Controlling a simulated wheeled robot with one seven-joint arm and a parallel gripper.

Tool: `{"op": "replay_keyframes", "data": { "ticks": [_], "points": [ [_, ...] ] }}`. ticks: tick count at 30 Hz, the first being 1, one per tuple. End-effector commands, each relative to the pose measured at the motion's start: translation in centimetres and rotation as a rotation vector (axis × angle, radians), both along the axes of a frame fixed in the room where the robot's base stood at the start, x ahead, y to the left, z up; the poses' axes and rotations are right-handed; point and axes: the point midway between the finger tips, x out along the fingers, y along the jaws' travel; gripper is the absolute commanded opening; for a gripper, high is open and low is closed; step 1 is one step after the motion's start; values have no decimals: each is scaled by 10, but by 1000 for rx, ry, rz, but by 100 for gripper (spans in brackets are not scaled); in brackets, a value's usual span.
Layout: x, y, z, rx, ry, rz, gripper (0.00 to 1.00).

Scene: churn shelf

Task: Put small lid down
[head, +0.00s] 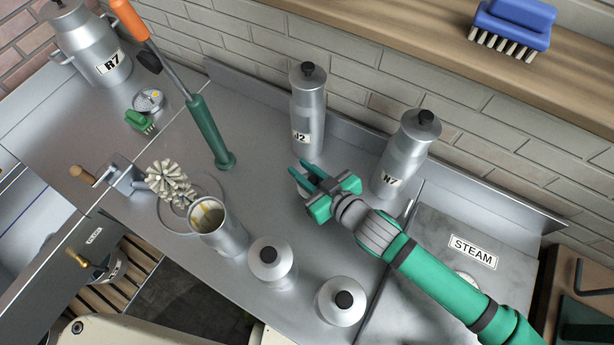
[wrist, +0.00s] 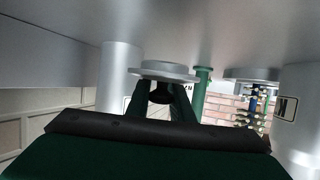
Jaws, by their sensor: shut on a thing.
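In the wrist view, which looks upside down, a small round grey metal lid (wrist: 165,69) shows with its black knob (wrist: 160,97) between my gripper's (wrist: 163,92) fingers. My gripper is shut on the knob. The lid is level and close to the steel counter; I cannot tell whether it touches. In the head view my gripper (head: 302,172) is low over the counter, in front of the can J2 (head: 308,112) and left of the can N7 (head: 402,158). An open can (head: 222,237) with yellowish residue inside stands left of my gripper.
Two lidded cans (head: 271,275) (head: 341,308) stand at the counter's front. A green-based post (head: 210,130), a bristle brush (head: 170,182) and a green brush (head: 140,121) are left. A STEAM panel (head: 440,245) lies right. Counter between gripper and post is clear.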

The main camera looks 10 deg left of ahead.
Motion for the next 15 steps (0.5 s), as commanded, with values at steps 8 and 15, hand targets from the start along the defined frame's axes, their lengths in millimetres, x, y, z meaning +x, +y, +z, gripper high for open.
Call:
{"op": "replay_keyframes", "data": {
  "ticks": [8, 15],
  "points": [
    [2, -9, -33, 0, 2, -20, 0],
    [2, -10, -33, 0, 1, -21, 0]
  ]
}}
